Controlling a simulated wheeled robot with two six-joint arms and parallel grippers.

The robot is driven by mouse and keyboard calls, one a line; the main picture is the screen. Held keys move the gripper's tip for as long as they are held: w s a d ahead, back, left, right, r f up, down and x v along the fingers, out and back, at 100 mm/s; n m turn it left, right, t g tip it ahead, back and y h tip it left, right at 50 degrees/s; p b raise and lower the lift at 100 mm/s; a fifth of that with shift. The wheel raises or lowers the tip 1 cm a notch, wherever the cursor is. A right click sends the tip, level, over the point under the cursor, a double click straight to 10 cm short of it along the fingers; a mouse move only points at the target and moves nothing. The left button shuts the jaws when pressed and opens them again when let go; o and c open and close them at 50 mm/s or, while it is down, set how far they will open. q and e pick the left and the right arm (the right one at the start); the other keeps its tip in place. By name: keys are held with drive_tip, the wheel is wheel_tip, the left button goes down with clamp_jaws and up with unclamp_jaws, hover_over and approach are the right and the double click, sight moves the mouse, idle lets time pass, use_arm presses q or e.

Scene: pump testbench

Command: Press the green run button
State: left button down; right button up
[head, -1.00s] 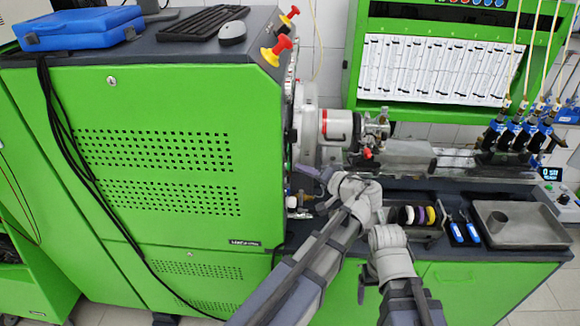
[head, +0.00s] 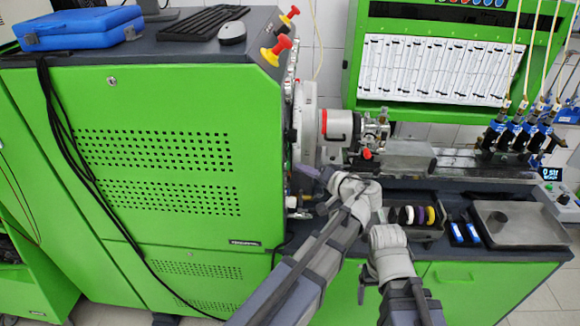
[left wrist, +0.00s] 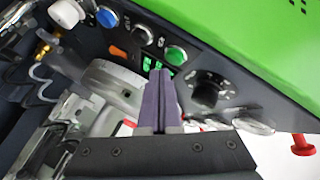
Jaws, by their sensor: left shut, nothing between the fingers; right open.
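The round green button (left wrist: 175,55) sits on the dark control panel in the left wrist view. My left gripper (left wrist: 160,74) is shut and empty, its purple fingers pointing at the panel. In that picture its tips lie just left of and below the green button; I cannot tell whether they touch anything. In the head view my left gripper (head: 312,172) is at the right edge of the green cabinet (head: 200,110), and the button is hidden there. My right gripper (head: 363,285) is low, in front of the bench; its fingers are hard to make out.
Close around the button are small green-lit switches (left wrist: 147,64), a black knob (left wrist: 208,90), a blue button (left wrist: 107,17) and an orange switch (left wrist: 118,51). A red-tipped part (left wrist: 303,145) shows at the right. A metal tray (head: 545,235) lies on the bench.

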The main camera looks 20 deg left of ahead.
use_arm(q)
drive_tip(key=shift+a, duration=0.1)
drive_tip(key=shift+s+a, duration=0.15)
drive_tip(key=shift+a, duration=0.2)
